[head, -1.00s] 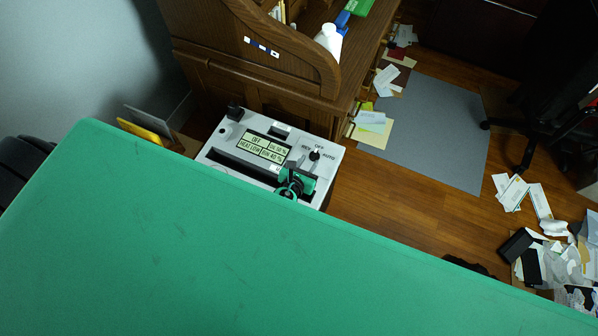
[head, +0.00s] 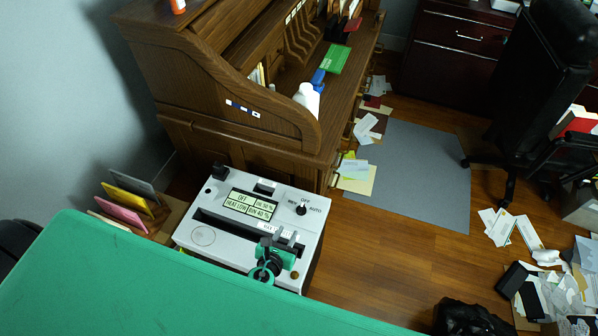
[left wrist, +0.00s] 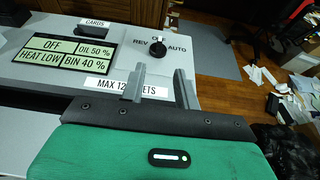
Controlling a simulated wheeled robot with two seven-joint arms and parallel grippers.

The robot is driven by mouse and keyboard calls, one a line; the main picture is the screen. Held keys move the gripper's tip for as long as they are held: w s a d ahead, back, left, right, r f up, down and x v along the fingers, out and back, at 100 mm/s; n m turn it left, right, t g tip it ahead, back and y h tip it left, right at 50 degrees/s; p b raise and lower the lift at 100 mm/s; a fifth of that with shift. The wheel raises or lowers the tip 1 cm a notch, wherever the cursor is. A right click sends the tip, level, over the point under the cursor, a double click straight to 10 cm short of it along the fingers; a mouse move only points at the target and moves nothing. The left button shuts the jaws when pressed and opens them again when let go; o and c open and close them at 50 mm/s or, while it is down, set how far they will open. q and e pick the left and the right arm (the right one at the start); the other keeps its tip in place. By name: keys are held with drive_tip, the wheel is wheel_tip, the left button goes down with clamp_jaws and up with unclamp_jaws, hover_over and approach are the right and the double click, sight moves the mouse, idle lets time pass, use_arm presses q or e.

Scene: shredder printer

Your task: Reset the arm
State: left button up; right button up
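A white shredder (head: 205,237) stands in front of the desk. Its display (head: 250,206) reads OFF, heat low, bin 40 %. A black dial (head: 302,209) with REV, OFF and AUTO marks sits right of the display; it also shows in the left wrist view (left wrist: 158,50). My left gripper (head: 282,238) is over the front right part of the shredder's top. In the left wrist view its two grey fingers (left wrist: 159,75) stand apart with nothing between them, in front of the dial. I cannot tell whether they touch the shredder. My right gripper is not in view.
A wooden roll-top desk (head: 180,65) stands behind the shredder, with a white bottle (head: 307,98) on it. Colored folders (head: 130,200) stand left of the shredder. A grey mat (head: 415,170), an office chair (head: 545,90), scattered papers and a black bag (head: 468,318) are at right. Wood floor lies between.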

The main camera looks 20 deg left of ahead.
use_arm(q)
drive_tip(key=s+a+r+n+g+y, duration=0.25)
drive_tip(key=a+r+n, duration=0.35)
drive_tip(key=n, duration=0.5)
drive_tip(key=s+a+r+n+g+y, duration=0.2)
drive_tip(key=a+r+n+y, duration=0.3)
drive_tip(key=n, duration=0.6)
drive_tip(key=s+d+r+n+g+h, duration=0.2)
drive_tip(key=s+r+n+g+h, duration=0.15)
drive_tip(key=s+n, duration=0.25)
drive_tip(key=s+d+r+n+g+h, duration=0.2)
drive_tip(key=s+d+r+n+h, duration=0.15)
drive_tip(key=s+n, duration=0.2)
wheel_tip(320, 180, down, 32)
drive_tip(key=s+g, duration=0.1)
drive_tip(key=s+a+f, duration=0.2)
drive_tip(key=s+f, duration=0.7)
drive_tip(key=s+a+f+g, duration=0.1)
drive_tip(key=s+f, duration=0.7)
drive_tip(key=s, duration=0.2)
drive_tip(key=shift+a+f+g, duration=0.3)
drive_tip(key=shift+a+f, duration=0.05)
drive_tip(key=shift+f, duration=0.05)
